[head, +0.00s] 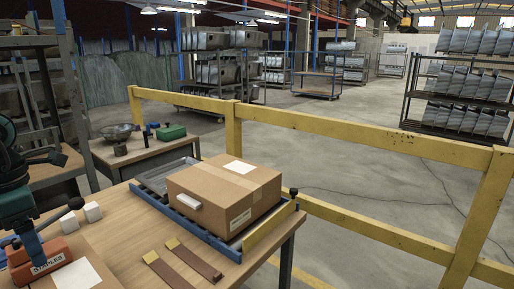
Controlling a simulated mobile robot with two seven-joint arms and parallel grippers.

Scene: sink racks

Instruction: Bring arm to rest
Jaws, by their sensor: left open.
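My left gripper (68,180) is at the left edge of the head view, with a dark teal body and black fingers spread apart. It is open, with nothing seen between its fingers. My right gripper is not in the view.
A closed cardboard box (225,191) sits on a blue-edged roller tray (154,184). Two brown strips (194,260) lie in front. A second table (150,151) holds a bowl (118,131) and a green box (171,132). A yellow railing (330,188) runs behind the bench; open floor lies beyond.

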